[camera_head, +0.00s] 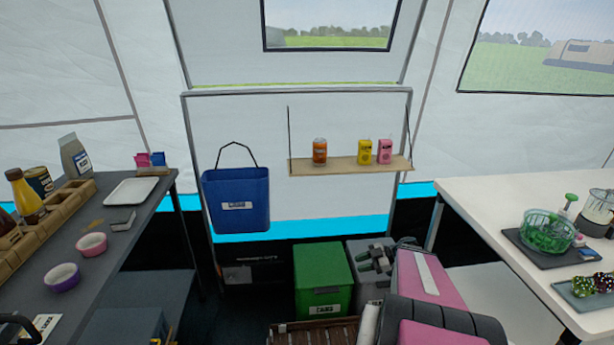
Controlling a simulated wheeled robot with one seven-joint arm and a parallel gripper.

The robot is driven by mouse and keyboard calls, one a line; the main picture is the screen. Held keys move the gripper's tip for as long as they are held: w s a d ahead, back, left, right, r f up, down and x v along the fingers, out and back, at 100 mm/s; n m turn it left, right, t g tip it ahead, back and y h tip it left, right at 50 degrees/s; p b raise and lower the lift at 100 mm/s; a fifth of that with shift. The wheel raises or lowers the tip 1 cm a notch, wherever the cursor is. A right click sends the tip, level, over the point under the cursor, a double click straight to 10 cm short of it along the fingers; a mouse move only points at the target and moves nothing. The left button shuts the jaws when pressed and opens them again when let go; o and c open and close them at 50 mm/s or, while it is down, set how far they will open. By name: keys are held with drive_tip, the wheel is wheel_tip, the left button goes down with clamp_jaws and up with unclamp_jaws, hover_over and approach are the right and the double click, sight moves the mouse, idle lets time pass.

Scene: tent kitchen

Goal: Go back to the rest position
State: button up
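My arm, pink and dark grey, rises from the bottom edge right of centre and is folded close in front of me. My gripper (376,260) seems to be the small grey part at the left of the pink link, in front of the grey bin. It is small and partly merged with the bin behind it, so I cannot tell how far its fingers are apart. I see nothing clearly held in it.
A dark table (130,222) with bowls, bottles and a white tray stands left. A white table (480,205) with a green basket (548,232) stands right. A green bin (322,278) and a grey bin (362,291) stand between them. A blue bag (236,192) and a shelf (345,166) hang behind.

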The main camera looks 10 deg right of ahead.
drive_tip(key=a+r+m+h, duration=0.2)
drive_tip(key=a+m+h, duration=0.3)
drive_tip(key=m, duration=0.5)
drive_tip(key=a+r+m+g+h, duration=0.1)
drive_tip(key=a+m+h, duration=0.3)
drive_tip(key=m+h, duration=0.4)
drive_tip(key=shift+s+a+r+m, duration=0.35)
drive_tip(key=shift+r+m, duration=0.2)
drive_tip(key=shift+m, duration=0.45)
